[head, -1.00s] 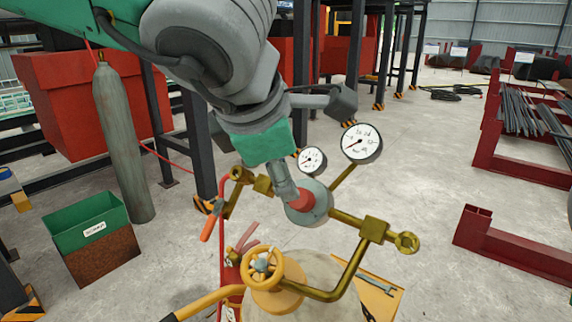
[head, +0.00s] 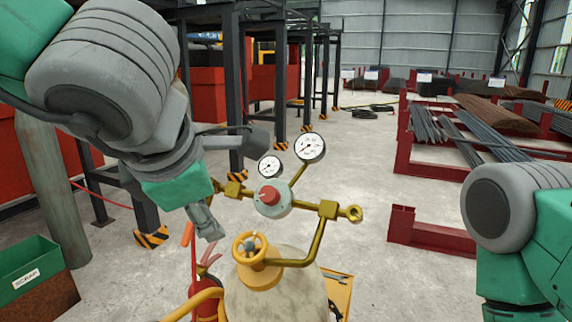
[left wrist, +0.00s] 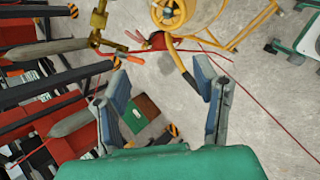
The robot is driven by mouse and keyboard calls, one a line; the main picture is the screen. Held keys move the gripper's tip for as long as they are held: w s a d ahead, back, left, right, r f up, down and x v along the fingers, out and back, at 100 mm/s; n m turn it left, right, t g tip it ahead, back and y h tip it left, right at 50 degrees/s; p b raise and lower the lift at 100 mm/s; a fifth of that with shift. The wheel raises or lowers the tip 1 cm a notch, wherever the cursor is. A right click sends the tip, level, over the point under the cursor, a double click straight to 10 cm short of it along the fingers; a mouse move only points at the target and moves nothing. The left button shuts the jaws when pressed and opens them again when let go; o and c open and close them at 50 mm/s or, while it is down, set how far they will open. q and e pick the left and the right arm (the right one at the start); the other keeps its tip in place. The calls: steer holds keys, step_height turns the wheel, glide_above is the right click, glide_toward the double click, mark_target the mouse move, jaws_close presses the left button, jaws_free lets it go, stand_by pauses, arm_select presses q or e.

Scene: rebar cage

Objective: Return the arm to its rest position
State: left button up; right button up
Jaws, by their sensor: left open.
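My left arm comes in from the upper left in the head view. Its gripper (head: 207,224) hangs left of the gas regulator, apart from its red knob (head: 269,195). In the left wrist view my left gripper (left wrist: 160,76) has its two fingers wide apart with nothing between them. The brass regulator carries two round gauges (head: 310,148) and sits above a pale cylinder (head: 275,297) with a yellow handwheel (head: 252,250). Part of my right arm shows at the right edge of the head view; its gripper is out of view.
A green scrap bin (head: 32,275) and a tall grey cylinder (head: 52,190) stand at the left. Dark steel posts (head: 232,90) rise behind my left arm. Red racks with rebar (head: 470,130) are at the right. Open concrete floor lies between.

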arm_select(q)
steer(key=a+f+m+y+b, duration=0.1)
steer(key=a+f+m+b, duration=0.25)
steer(key=f, duration=0.95)
steer(key=a+f+m+g+b, duration=0.1)
steer(key=a+f+m+b, duration=0.2)
steer(key=f, duration=1.1)
steer(key=a+f+m+y+b, duration=0.15)
steer(key=f+m+b, duration=0.25)
steer(key=f, duration=0.9)
steer(key=s+a+f+m+g+h+b, duration=0.1)
steer(key=s+a+f+m+g+b, duration=0.2)
steer(key=s+f+m, duration=0.3)
steer(key=s+a+f+m+g+b, duration=0.2)
steer(key=s+a+f+m+b, duration=0.3)
steer(key=s+f, duration=1.1)
steer(key=shift+a+f+m+g+h, duration=0.2)
steer(key=shift+f+m+g+h, duration=0.2)
steer(key=shift+f+m, duration=1)
arm_select(e)
step_height(320, 180, down, 19)
steer(key=d, duration=0.1)
arm_select(q)
steer(key=shift+w+a+f+n, duration=0.15)
steer(key=shift+a+f+n, duration=0.2)
steer(key=shift+f+n, duration=0.15)
arm_select(e)
steer(key=shift+w+a, duration=0.1)
steer(key=shift+a, duration=0.2)
